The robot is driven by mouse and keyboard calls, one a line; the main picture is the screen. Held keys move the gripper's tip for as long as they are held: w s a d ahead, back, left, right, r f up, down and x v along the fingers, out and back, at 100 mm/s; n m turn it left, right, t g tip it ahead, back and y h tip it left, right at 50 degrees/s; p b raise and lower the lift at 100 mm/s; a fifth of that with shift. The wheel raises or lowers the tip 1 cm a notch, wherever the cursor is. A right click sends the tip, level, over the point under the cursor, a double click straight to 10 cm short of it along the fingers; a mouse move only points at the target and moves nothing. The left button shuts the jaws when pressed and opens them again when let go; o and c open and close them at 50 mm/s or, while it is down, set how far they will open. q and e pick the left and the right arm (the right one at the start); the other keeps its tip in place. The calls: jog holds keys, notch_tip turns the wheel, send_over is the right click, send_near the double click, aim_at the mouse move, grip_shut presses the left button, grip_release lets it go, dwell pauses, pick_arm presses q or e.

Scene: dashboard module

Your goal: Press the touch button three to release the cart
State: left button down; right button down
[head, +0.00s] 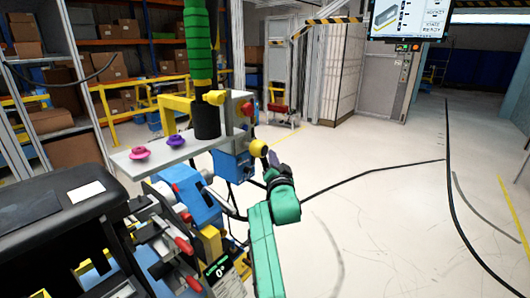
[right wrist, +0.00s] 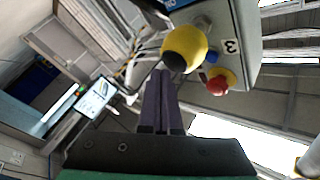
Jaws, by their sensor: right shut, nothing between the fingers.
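A yellow round touch button (right wrist: 184,47) with a dark centre sticks out of a grey control box (right wrist: 240,30) in the right wrist view. The box face beside it bears a printed 3. In the head view the yellow button (head: 258,148) is on the right side of a blue-grey box (head: 231,162). My right gripper (head: 274,160) is shut and empty, just right of and below the button. In the right wrist view its fingertips (right wrist: 163,76) point up toward the button's dark centre; I cannot tell whether they touch. My left gripper is not in view.
A red button on a yellow base (right wrist: 218,84) sits close by on the same box. In the head view, pink (head: 140,153) and purple (head: 175,141) knobs stand on a grey plate left of the box. Floor to the right is open, with black cables.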

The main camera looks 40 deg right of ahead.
jog(key=shift+w+a, duration=0.15)
jog(key=shift+w, duration=0.25)
jog(key=shift+w+a+b, duration=0.1)
jog(key=shift+w+b, duration=0.3)
jog(key=shift+b, duration=0.25)
jog(key=shift+s, duration=0.1)
dwell(0.5)
jog(key=shift+s+d+p, duration=0.25)
jog(key=shift+s+p, duration=0.45)
jog(key=shift+s, duration=0.05)
